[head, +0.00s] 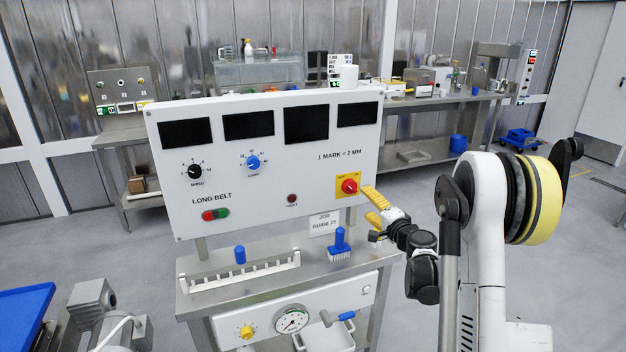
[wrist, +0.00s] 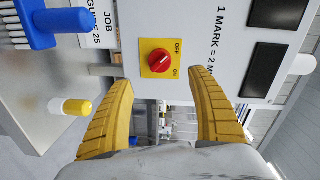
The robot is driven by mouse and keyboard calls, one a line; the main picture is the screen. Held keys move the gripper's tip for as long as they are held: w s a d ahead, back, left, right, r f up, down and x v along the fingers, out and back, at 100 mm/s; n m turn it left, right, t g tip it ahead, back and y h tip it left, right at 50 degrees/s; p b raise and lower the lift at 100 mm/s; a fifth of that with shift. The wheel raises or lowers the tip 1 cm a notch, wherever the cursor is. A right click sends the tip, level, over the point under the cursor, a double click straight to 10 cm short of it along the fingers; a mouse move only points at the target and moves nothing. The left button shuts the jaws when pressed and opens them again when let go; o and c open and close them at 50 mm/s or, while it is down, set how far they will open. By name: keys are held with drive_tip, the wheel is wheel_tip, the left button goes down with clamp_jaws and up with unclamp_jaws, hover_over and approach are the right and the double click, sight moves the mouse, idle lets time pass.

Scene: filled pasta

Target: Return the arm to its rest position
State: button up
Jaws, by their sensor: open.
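My gripper (head: 374,207) is at the right edge of the white control panel (head: 270,205), close to the red rotary switch (head: 349,186) on its yellow plate. In the wrist view my gripper (wrist: 163,105) has its two yellow fingers spread apart with nothing between them. The red switch (wrist: 159,61) shows beyond and between the fingertips, apart from them. It has OFF and ON marks on its plate. My arm (head: 485,215) reaches in from the right, bent at the elbow.
Below the panel, a steel bench (head: 209,281) bears a white toothed rack (head: 240,272) and a blue brush (head: 339,245). A "JOB GUIDE 25" card (head: 323,224) stands behind the brush.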

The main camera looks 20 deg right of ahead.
drive_tip(key=s+a+r+n+g+y, duration=0.1)
drive_tip(key=s+a+r+n+g, duration=0.2)
drive_tip(key=a, duration=0.4)
drive_tip(key=s+a+r+n+g+y, duration=0.1)
drive_tip(key=s+a+r+n, duration=0.2)
drive_tip(key=s+a, duration=0.3)
drive_tip(key=s+a+r+n+g+y, duration=0.1)
drive_tip(key=s+a+r+n, duration=0.2)
drive_tip(key=a, duration=0.5)
drive_tip(key=s+a+f+n+g+h, duration=0.1)
drive_tip(key=s+a+f+n+g, duration=0.1)
drive_tip(key=s, duration=1.1)
drive_tip(key=s+a+f+n+g+h, duration=0.2)
drive_tip(key=s+f+n+g, duration=0.1)
drive_tip(key=s, duration=1)
drive_tip(key=shift+s+f+n+h, duration=0.3)
drive_tip(key=shift+s+n, duration=0.05)
drive_tip(key=shift+n, duration=0.25)
